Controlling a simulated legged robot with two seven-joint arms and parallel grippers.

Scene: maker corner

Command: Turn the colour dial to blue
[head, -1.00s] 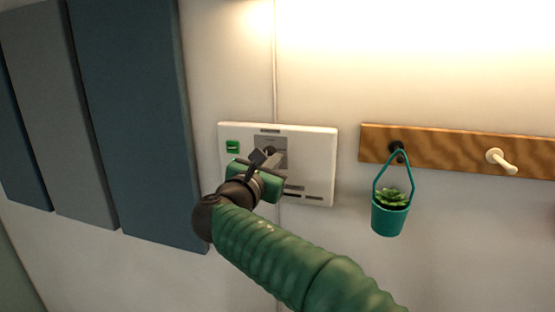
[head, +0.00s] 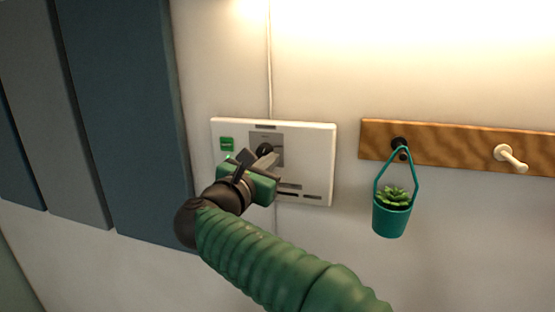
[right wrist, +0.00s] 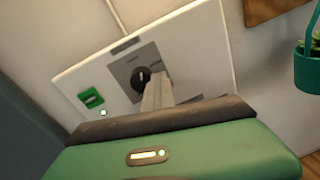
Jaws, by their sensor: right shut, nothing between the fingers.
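The dial is a black round knob (head: 265,149) with a pale pointer mark, on a grey plate of the white wall panel (head: 318,160). The knob (right wrist: 142,78) also shows in the right wrist view, just beyond the fingertips, its right edge partly behind them. My right gripper (head: 265,160) is in front of the panel. Its grey fingers (right wrist: 158,90) are together with nothing between them. I cannot tell whether the tips touch the knob. No colour marks are readable around the dial. My left gripper is out of view.
A green switch (head: 227,144) sits left of the dial, with a small lit green lamp (right wrist: 103,113) near it. A wooden peg rail (head: 450,148) to the right carries a hanging teal plant pot (head: 391,216). Blue-grey wall panels (head: 130,120) stand at left.

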